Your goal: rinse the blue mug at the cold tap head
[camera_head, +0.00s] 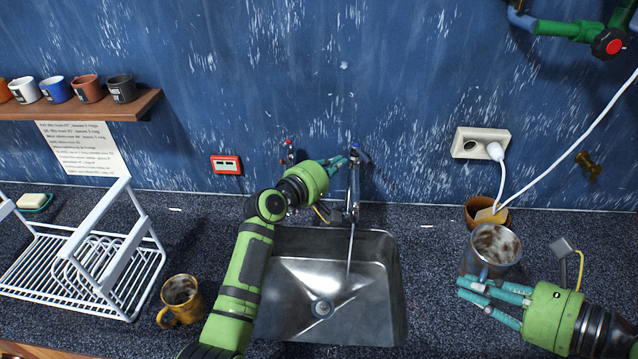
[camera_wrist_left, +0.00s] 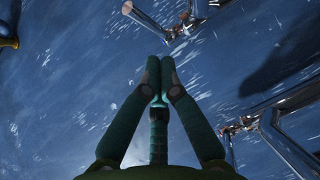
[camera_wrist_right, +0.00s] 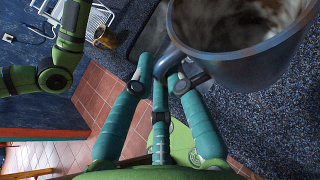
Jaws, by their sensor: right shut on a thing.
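A blue-grey mug (camera_head: 484,266) with a brown-stained inside is at the right of the sink. My right gripper (camera_head: 468,288) is shut on its handle; the mug fills the upper right of the right wrist view (camera_wrist_right: 235,62). The tap with the blue mark (camera_head: 355,180) stands behind the sink, and a thin stream of water (camera_head: 350,250) falls into the steel sink (camera_head: 375,310). My left gripper (camera_head: 345,161) is beside the top of this tap, its fingers together and seemingly empty in the left wrist view (camera_wrist_left: 160,62). Whether it touches the tap handle is unclear.
A red-marked tap (camera_head: 289,152) is left of the blue one. A yellow mug (camera_head: 181,301) and white dish rack (camera_head: 150,255) stand left of the sink. A brown pot (camera_head: 478,211) is behind the held mug. Several mugs, one blue (camera_head: 57,90), sit on the wall shelf (camera_head: 135,105).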

